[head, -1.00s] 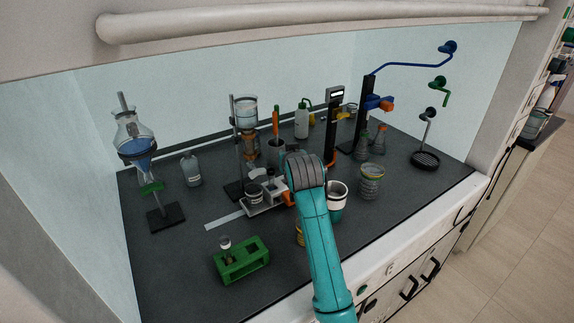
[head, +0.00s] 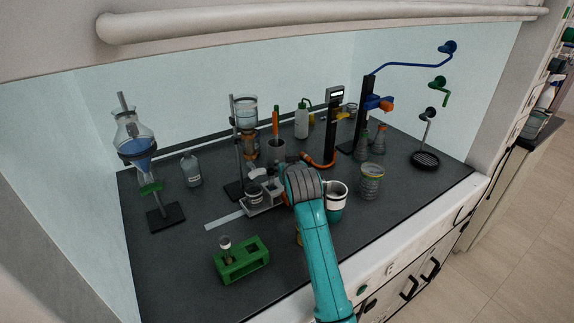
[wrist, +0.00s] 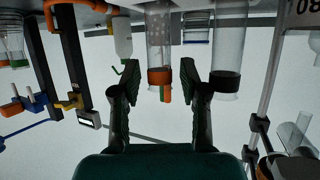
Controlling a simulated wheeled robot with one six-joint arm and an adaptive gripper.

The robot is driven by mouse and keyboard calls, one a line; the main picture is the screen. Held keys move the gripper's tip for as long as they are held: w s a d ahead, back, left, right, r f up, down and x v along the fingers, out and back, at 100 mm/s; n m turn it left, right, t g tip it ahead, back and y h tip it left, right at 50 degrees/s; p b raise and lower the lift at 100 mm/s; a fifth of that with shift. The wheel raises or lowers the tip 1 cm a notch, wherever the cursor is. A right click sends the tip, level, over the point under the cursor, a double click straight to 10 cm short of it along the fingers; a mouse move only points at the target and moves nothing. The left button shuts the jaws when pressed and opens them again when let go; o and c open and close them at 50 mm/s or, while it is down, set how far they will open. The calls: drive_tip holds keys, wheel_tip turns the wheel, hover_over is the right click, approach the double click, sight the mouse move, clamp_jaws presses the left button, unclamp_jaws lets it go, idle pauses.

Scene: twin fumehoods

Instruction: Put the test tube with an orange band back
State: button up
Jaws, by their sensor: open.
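The test tube with an orange band (wrist: 159,45) shows in the wrist view, which looks upside down. It is a clear tube with the band near its rim. It appears between the two spread, dark fingers of my gripper (wrist: 160,88), with space on both sides; I cannot tell whether it is within their reach or beyond. My gripper is open and touches nothing that I can see. A wider clear tube with a dark band (wrist: 227,60) is partly behind the right finger. In the head view my arm hides the gripper and the orange-banded tube.
A green rack (head: 240,267) with one tube (head: 225,244) stands at the front left. A white holder with dark jars (head: 262,208) is left of my wrist. A beaker (head: 371,182) and a white-rimmed cup (head: 337,198) stand to the right.

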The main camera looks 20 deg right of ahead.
drive_tip(key=shift+r, duration=0.15)
drive_tip(key=d+v, duration=0.1)
drive_tip(key=v, duration=1.1)
drive_tip(key=shift+a, duration=0.4)
